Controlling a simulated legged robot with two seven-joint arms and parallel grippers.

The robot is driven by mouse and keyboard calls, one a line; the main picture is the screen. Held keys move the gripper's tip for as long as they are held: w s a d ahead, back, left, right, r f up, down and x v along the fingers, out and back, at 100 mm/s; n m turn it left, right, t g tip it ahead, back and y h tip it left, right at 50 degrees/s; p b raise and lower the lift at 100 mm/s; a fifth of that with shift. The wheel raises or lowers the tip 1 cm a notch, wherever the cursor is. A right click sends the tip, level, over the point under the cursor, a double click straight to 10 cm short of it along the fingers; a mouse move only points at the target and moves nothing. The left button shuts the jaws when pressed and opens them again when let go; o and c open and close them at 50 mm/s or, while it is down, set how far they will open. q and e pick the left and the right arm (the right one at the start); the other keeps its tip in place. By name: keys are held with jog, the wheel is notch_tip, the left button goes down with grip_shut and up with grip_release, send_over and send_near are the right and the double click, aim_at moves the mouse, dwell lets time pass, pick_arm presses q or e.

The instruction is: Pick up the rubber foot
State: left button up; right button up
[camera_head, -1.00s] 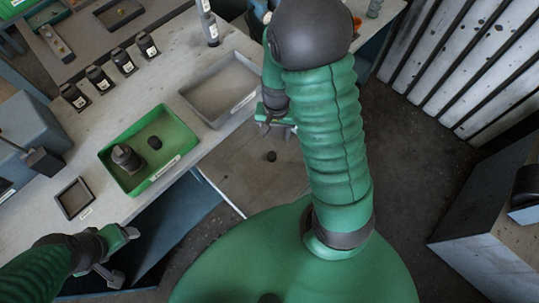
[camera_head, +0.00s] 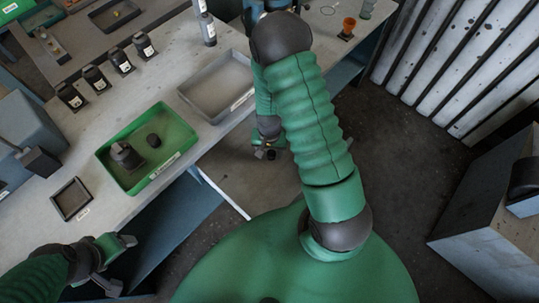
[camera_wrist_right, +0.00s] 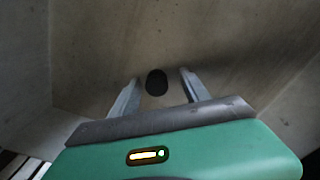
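The rubber foot, a small black round piece, shows in the right wrist view (camera_wrist_right: 156,83) on a worn tan surface. In the head view it is a dark spot (camera_head: 271,155) at my right gripper, partly hidden. My right gripper (camera_wrist_right: 159,77) is open, with one finger on each side of the foot in the wrist picture. I cannot tell whether the fingers touch it or how far above it they are. My left gripper (camera_head: 124,263) is open and empty, low at the left beside the bench's front edge.
The bench holds a green tray (camera_head: 186,142) with a dark cylindrical part (camera_head: 125,155) and a small black piece (camera_head: 153,140). A grey tray (camera_head: 247,79) and a small dark tray (camera_head: 71,199) are empty. In the wrist view, wall-like surfaces flank the tan surface.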

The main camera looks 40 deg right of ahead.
jog(key=shift+d+f, duration=0.2)
jog(key=shift+d, duration=0.4)
jog(key=c, duration=0.9)
grip_shut()
jog(key=shift+a+r, duration=0.2)
jog(key=shift+a, duration=0.1)
